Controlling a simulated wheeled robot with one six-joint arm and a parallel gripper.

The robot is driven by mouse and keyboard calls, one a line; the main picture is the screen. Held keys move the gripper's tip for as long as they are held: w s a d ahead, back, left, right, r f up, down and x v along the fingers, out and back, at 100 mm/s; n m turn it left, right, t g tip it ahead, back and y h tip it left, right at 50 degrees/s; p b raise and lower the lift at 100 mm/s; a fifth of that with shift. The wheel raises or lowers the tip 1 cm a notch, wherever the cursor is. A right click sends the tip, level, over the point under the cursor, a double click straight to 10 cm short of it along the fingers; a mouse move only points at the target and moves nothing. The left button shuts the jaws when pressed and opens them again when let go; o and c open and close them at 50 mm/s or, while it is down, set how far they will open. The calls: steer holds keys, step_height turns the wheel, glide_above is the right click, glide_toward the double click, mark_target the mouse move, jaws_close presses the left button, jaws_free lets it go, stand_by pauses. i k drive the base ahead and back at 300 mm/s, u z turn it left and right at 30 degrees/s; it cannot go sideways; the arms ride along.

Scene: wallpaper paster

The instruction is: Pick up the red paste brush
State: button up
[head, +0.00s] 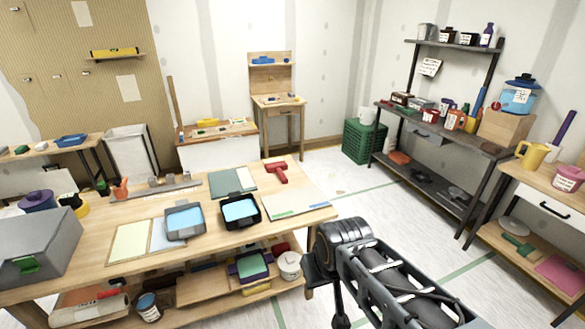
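A red T-shaped tool (276,172), which looks like the red paste brush, lies flat near the back right edge of the wooden worktable (185,262). Its wide head is toward the back left and its handle points to the front right. My gripper (338,308) hangs at the end of my dark arm in the lower middle, right of the table's front corner and well apart from the brush. Its fingers are dark and small, and I cannot make out whether they are open.
Two trays with blue liquid, a black one (240,227) and a grey one (186,237), stand left of the brush. A white board (297,204) lies in front of it. A metal shelf (415,140) stands at right. The floor (375,200) between is clear.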

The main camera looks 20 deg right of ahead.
mark_target(278, 166)
steer(key=z, duration=1.4)
steer(key=i, duration=3.5)
steer(key=u, duration=3.8)
steer(key=i, duration=0.5)
